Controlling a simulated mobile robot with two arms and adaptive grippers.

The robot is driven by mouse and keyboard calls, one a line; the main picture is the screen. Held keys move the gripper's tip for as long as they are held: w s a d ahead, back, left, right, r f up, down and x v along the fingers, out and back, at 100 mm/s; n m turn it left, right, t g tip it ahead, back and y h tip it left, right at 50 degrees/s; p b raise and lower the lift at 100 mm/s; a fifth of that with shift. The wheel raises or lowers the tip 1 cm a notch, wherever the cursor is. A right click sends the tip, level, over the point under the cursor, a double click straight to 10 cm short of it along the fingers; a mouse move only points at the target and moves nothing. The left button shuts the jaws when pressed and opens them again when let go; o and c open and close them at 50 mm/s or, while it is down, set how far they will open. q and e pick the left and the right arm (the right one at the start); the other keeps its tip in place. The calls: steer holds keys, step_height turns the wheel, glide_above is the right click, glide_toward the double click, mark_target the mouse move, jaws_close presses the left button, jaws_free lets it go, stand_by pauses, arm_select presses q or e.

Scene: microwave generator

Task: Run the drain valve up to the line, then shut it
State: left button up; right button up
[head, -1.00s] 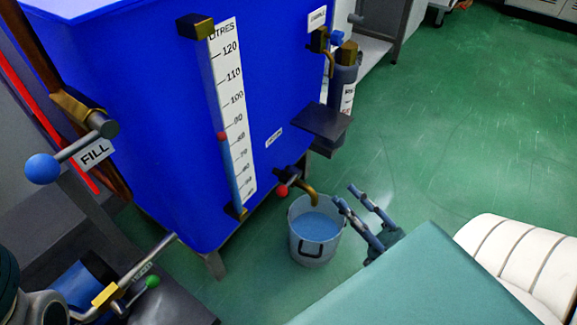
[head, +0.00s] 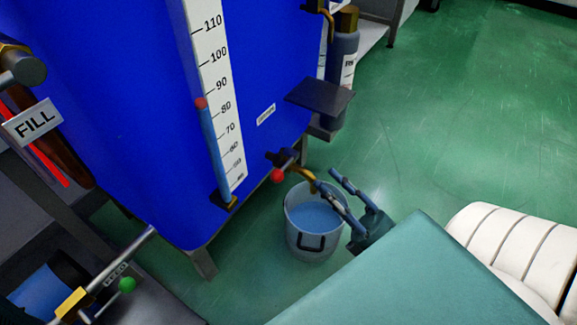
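The drain valve (head: 289,160) is a brass tap low on the blue tank (head: 140,110), with a red ball handle (head: 277,175) pointing down and left. Its curved spout hangs over a grey bucket (head: 305,245) with bluish liquid in it. I cannot make out a line in the bucket. The tank's scale (head: 217,75) has a blue tube beside it with a red marker (head: 200,103) a little above 80. My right gripper (head: 327,179) is open and empty, its fingertips close to the spout and over the bucket's right rim; contact is unclear. My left gripper is out of view.
A FILL label and grey fitting (head: 22,65) are at upper left. A green ball handle (head: 127,284) is at lower left. A dark shelf (head: 319,96) juts from the tank above the bucket. Green floor (head: 455,120) is clear to the right.

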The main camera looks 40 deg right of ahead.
mark_target(289, 162)
steer(key=w+a+b, duration=0.1)
steer(key=w, duration=0.2)
steer(key=w+a+b, duration=0.1)
steer(key=w, duration=0.2)
steer(key=w+a+b, duration=0.1)
steer(key=w+b, duration=0.1)
steer(key=w, duration=0.1)
steer(key=shift+w+a+r, duration=0.1)
steer(key=shift+a+r, duration=0.25)
steer(key=shift+a, duration=0.05)
steer(key=shift+w+a+r, duration=0.2)
steer(key=shift+w+r, duration=0.25)
steer(key=shift+w, duration=0.05)
jaws_close()
